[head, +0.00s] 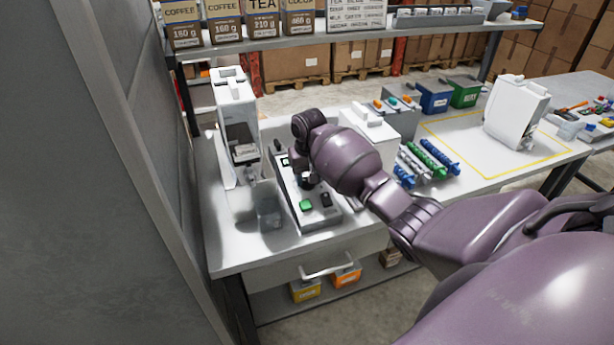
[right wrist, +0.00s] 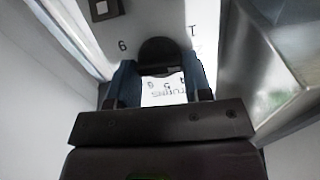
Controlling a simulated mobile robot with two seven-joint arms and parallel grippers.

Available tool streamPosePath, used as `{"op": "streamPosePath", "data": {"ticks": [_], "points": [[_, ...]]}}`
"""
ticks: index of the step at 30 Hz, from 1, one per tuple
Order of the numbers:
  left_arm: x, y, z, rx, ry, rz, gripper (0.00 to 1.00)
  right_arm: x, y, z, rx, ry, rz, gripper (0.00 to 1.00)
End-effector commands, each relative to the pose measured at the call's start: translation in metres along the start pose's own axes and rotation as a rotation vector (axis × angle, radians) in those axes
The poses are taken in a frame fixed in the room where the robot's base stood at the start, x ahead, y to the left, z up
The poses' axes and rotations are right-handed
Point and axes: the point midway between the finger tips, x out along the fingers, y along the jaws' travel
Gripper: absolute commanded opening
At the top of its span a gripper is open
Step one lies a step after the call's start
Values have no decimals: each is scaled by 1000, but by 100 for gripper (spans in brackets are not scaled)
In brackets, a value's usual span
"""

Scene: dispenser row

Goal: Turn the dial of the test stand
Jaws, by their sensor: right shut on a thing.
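The test stand (head: 321,217) is a grey sloped panel box on the white bench, with a green button (head: 306,205) and a black switch (head: 326,199) near its front. My right gripper (head: 305,181) reaches down over the panel; the arm hides part of the stand in the head view. In the right wrist view the black round dial (right wrist: 160,51) sits between the two blue-grey fingers of my right gripper (right wrist: 160,82), which are shut on it. Printed digits and letters show around the dial on the light panel. My left gripper is not in view.
A white dispenser machine (head: 236,110) stands close on the left, with a clear cup (head: 268,212) by its front. A white box (head: 370,128) stands behind my right forearm. Blue and green rods (head: 437,153) lie to the right.

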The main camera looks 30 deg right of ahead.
Motion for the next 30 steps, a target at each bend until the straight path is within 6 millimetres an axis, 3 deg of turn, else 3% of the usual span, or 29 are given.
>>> {"op": "streamPosePath", "data": {"ticks": [15,30], "points": [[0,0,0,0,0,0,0,-1,3,0,379,3,-83,22],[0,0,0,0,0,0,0,-1,3,0,479,4,-105,22]]}}
